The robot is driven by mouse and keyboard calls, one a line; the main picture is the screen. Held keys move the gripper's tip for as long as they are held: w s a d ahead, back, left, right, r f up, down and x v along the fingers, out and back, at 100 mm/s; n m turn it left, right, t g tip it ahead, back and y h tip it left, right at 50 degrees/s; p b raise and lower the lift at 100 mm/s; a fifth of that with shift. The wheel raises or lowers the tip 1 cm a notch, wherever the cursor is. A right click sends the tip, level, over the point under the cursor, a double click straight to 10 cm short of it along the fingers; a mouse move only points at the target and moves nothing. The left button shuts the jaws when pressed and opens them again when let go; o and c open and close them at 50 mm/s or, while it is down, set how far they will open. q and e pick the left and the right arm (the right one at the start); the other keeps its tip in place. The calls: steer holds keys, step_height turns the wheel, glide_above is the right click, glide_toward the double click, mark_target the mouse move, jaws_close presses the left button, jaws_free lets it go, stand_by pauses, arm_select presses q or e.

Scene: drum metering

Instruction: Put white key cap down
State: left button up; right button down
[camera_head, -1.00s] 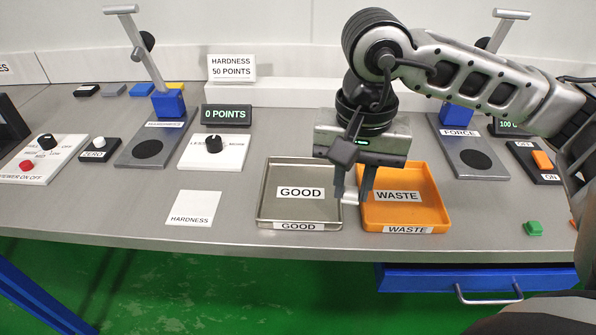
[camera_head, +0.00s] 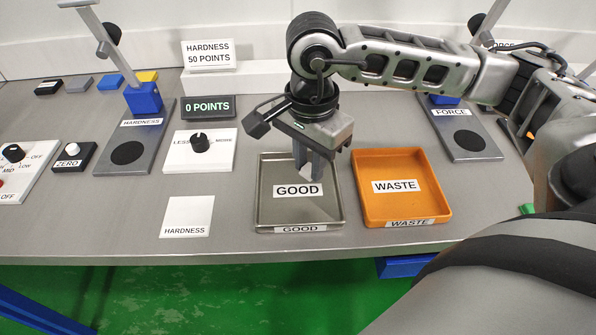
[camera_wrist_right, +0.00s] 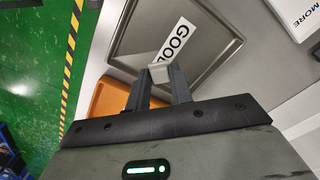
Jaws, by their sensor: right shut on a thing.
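My right gripper (camera_head: 311,172) is over the back part of the grey GOOD tray (camera_head: 264,208), pointing down. It is shut on the white key cap (camera_wrist_right: 160,72), which shows between the fingertips in the right wrist view. In the head view the cap is mostly hidden by the fingers. In the wrist view the cap is beside the GOOD label, but I cannot tell whether it touches the tray floor. The orange WASTE tray (camera_head: 420,208) stands just right of the GOOD tray. My left gripper is not in view.
A white HARDNESS card (camera_head: 187,212) lies left of the GOOD tray. A dial panel (camera_head: 220,158) stands behind that card, with the 0 POINTS display (camera_head: 209,108) farther back. The HARDNESS stand (camera_head: 130,150) is at the left. The FORCE stand (camera_head: 470,140) is right of WASTE.

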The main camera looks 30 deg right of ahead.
mark_target(298, 190)
steer(key=shift+w+a+f, duration=0.2)
steer(key=shift+w+f, duration=0.2)
steer(key=shift+f, duration=0.1)
steer(key=shift+w+a+f, duration=0.2)
steer(key=shift+w+f, duration=0.15)
steer(key=shift+f, duration=0.15)
steer(key=f+p, duration=0.1)
steer(key=f, duration=0.2)
steer(key=shift+w+f, duration=0.1)
steer(key=shift+w, duration=0.1)
steer(key=shift+f, duration=0.15)
steer(key=shift+f, duration=0.1)
steer(key=shift+f+b, duration=0.15)
steer(key=shift+b, duration=0.15)
steer(key=c, duration=1.2)
jaws_free()
steer(key=shift+c, duration=0.2)
